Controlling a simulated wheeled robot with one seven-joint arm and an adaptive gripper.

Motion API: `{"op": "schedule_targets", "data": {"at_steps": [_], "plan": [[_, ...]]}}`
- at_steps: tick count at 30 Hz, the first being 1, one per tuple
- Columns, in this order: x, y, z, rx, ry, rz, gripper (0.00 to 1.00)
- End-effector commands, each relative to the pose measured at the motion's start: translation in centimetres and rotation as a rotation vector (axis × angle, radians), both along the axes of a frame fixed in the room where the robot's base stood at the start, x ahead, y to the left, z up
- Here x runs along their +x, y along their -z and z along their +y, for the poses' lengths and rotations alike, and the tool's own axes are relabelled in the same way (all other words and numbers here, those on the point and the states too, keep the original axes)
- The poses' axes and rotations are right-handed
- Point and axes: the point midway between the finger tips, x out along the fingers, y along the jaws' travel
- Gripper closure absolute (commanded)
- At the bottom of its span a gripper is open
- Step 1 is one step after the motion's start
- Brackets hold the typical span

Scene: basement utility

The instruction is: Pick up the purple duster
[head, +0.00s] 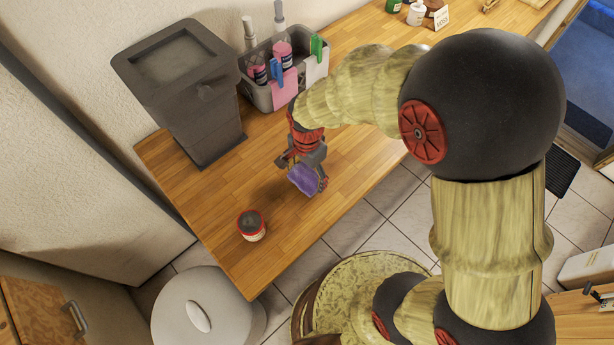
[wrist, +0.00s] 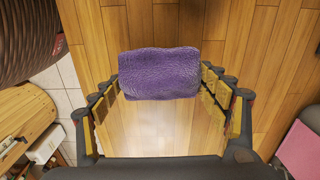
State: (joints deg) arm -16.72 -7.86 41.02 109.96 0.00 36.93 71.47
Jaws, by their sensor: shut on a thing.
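The purple duster (head: 303,179) is a small, soft, fuzzy block at the end of my gripper (head: 306,172), over the wooden counter. In the wrist view the duster (wrist: 160,73) lies between the two fingers of my gripper (wrist: 160,85), which are shut on it at its left and right ends. Counter planks show beyond and below it. I cannot tell from these frames whether it touches the counter or hangs just above it.
A red and dark jar (head: 252,226) stands left of the gripper on the counter (head: 215,240). A grey bin (head: 190,95) and a caddy (head: 262,95) with spray bottles and cloths stand behind. A round white lidded bin (head: 200,315) is on the floor in front.

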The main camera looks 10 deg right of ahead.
Motion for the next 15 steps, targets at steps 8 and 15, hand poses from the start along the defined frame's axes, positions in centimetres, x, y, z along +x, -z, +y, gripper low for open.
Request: {"op": "schedule_targets", "data": {"at_steps": [8, 15], "plan": [[-3.9, -6.1, 2.3, 0.002, -0.004, -0.006, 0.50], [-8.8, -8.7, 5.0, 0.001, -0.006, -0.004, 0.50]]}}
